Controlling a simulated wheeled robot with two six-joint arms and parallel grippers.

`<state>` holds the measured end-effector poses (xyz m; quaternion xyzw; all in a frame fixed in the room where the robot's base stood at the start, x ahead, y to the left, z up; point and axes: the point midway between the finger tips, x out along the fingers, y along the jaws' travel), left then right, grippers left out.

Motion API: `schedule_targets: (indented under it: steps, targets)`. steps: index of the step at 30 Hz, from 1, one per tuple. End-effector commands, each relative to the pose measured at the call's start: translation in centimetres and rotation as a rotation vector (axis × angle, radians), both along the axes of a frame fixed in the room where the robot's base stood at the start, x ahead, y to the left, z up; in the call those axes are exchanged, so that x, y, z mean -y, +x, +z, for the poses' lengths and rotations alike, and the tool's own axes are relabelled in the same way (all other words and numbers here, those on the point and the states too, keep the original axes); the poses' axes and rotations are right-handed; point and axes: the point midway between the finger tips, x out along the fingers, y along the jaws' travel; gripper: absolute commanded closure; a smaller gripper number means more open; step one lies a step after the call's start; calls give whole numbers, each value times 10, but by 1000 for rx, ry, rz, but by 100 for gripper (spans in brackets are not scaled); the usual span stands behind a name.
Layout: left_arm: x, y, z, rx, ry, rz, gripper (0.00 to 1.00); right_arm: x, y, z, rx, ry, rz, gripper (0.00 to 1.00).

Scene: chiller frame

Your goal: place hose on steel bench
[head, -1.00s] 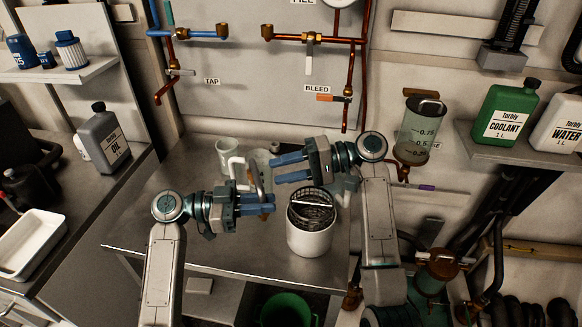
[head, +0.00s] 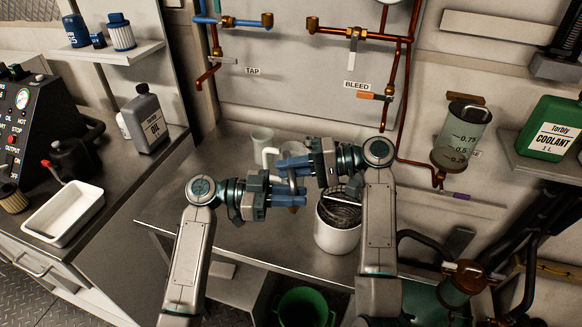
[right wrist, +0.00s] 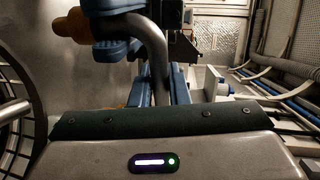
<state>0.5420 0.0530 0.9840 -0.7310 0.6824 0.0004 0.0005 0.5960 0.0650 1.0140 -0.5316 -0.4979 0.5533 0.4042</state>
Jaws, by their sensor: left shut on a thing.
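The hose (right wrist: 158,52) is a short grey bent tube with an orange end (right wrist: 72,25). In the head view it shows only partly, upright between my two grippers. My left gripper (head: 285,196) is shut on its lower part, close to the orange end, above the steel bench (head: 258,240). My right gripper (head: 292,167) reaches in from the right, higher up, at the hose's other end. In the right wrist view its blue fingers (right wrist: 160,88) stand on either side of the tube; whether they grip it is unclear.
A white pot with a dark basket (head: 337,236) stands on the bench just right of the grippers. Clear cups (head: 262,138) stand behind them. The bench's front left is clear. A green bucket (head: 303,308) is below its front edge.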

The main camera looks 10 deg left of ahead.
Motion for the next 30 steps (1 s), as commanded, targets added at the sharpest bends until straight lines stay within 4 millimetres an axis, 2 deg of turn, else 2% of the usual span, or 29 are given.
schedule_targets:
  steps: [2, 3, 6, 14, 19, 23, 30]
  targets:
    - [0, 0, 1, 2, -1, 0, 100, 0, 0, -1, -1, -1, 0, 100]
    - [0, 0, 1, 2, -2, 0, 79, 0, 0, 0, 0, -1, 0, 100]
    - [0, 0, 1, 2, -1, 0, 59, 0, 0, 0, 0, -1, 0, 100]
    - [0, 0, 1, 1, -1, 0, 59, 0, 0, 0, 0, -1, 0, 100]
    - [-9, 0, 0, 1, 1, 1, 59, 0, 0, 0, 0, 0, 0, 100]
    - [-28, -1, 0, 1, 4, 2, 59, 0, 0, 0, 0, 0, 0, 100]
    - [-75, -4, -1, 1, 5, 2, 59, 0, 0, 0, 0, 0, 0, 100]
